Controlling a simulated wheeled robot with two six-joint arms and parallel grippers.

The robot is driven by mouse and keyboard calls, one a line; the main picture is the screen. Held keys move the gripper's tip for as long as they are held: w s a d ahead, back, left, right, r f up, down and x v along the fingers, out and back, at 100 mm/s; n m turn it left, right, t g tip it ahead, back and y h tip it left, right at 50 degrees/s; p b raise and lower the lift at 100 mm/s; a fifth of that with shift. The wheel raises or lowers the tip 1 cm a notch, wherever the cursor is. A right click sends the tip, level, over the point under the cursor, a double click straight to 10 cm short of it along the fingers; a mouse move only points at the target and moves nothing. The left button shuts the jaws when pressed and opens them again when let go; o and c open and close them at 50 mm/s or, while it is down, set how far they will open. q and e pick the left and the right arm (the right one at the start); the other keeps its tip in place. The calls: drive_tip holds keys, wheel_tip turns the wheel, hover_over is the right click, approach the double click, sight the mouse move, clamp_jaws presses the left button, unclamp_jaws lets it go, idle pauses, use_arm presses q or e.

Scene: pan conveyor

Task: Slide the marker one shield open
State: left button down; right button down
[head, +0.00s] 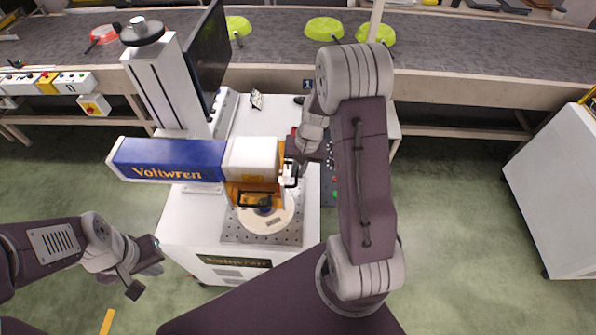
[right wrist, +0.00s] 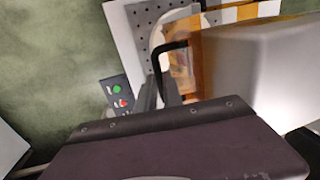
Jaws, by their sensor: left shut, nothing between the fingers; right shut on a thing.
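The marker (head: 168,158) is a blue and white Voltwren head on a white column, above a white machine table. Its orange see-through shield (head: 238,192) hangs below the head, over a round pale plate (head: 272,222). The shield also shows in the right wrist view (right wrist: 184,70). My right gripper (head: 296,168) is at the right side of the shield, shut on its black handle (right wrist: 163,52). The fingers hide part of the handle. My left gripper (head: 143,280) is shut and empty, low at the left, apart from the machine.
A control panel with green and red buttons (right wrist: 118,94) lies close to my right gripper. A dark monitor (head: 208,55) stands behind the marker. A conveyor (head: 275,45) with green pans (head: 324,28) runs along the back. A white cabinet (head: 555,190) stands at the right, with open floor before it.

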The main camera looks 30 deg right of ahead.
drive_tip(key=c, duration=1.5)
unclamp_jaws()
drive_tip(key=shift+f, duration=0.1)
drive_tip(key=r, duration=0.3)
drive_tip(key=d+r, duration=0.1)
drive_tip(key=r, duration=0.2)
drive_tip(key=r+b, duration=0.1)
drive_tip(key=r, duration=0.2)
drive_tip(key=shift+s+d, duration=0.2)
drive_tip(key=shift+s, duration=0.2)
